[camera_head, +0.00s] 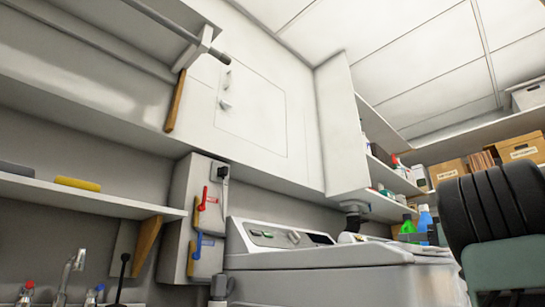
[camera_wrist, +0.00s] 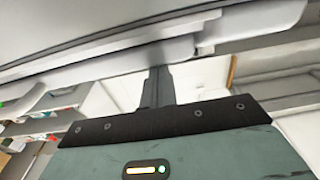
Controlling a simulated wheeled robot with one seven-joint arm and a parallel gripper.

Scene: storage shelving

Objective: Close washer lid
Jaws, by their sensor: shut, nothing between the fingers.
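The washer (camera_head: 300,261) stands low in the middle of the head view, light grey, with a control panel (camera_head: 275,236) along its back. Its top looks low and nearly flat from this low angle, and I cannot tell whether the lid is fully down. In the wrist view my gripper (camera_wrist: 159,72) has its dark fingers together, with nothing between them. The fingertips are close to the edge of a pale grey panel (camera_wrist: 110,30) that fills the top of that view. It may be part of the washer; contact is unclear. The head view does not clearly show the gripper.
A wall shelf (camera_head: 90,196) with a yellow sponge (camera_head: 78,184) is at the left. Shelves with bottles and boxes (camera_head: 520,147) are at the right. My arm blocks the right edge.

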